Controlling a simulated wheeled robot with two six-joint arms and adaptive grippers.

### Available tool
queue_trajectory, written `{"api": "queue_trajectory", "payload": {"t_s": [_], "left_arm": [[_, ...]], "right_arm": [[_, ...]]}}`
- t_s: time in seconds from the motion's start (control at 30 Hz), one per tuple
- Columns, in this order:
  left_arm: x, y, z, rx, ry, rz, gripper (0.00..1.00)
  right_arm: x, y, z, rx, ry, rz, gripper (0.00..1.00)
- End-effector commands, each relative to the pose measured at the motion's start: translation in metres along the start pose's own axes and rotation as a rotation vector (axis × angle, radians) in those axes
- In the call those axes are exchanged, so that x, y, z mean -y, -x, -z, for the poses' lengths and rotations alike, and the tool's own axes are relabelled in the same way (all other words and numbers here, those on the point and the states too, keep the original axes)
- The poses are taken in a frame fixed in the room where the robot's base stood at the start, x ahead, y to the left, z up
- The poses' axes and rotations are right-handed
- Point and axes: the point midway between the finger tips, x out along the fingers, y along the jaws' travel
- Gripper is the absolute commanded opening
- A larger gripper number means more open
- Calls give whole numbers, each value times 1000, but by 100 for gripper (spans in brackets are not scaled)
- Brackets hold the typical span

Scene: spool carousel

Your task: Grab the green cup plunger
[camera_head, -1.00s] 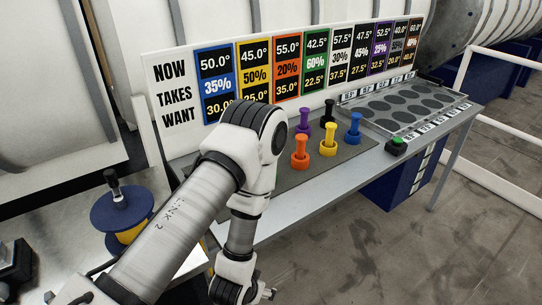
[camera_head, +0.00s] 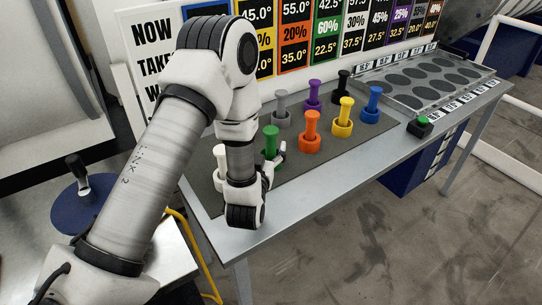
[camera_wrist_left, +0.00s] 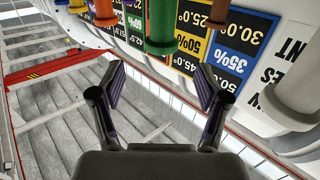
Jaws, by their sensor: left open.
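The green cup plunger (camera_head: 271,136) stands upright on the dark mat, partly hidden by my left gripper and wrist. My left gripper (camera_head: 279,153) is beside its lower part at the front; I cannot tell in the head view whether they touch. In the left wrist view the green plunger (camera_wrist_left: 160,27) hangs at the top of the picture, ahead of the gap between the two fingers. There my left gripper (camera_wrist_left: 160,83) is open, with nothing between its fingers. My right gripper is not in view.
Orange (camera_head: 311,128), white (camera_head: 221,158), grey (camera_head: 281,106), purple (camera_head: 314,94), yellow (camera_head: 344,115), blue (camera_head: 372,102) and black (camera_head: 343,84) plungers stand close by on the mat (camera_head: 206,186). A tray with dark round spots (camera_head: 397,100) and a green button (camera_head: 423,121) are to the right.

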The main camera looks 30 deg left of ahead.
Motion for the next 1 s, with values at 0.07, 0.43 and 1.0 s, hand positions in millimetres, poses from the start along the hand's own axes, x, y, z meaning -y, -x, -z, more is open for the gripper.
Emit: {"api": "queue_trajectory", "payload": {"t_s": [0.07,0.43,1.0], "left_arm": [[0,0,-16,0,0,-1,75],[1,-30,-18,0,1,0,75],[2,-78,-20,2,0,-2,54]], "right_arm": [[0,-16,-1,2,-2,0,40],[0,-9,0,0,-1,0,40],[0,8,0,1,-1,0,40]]}}
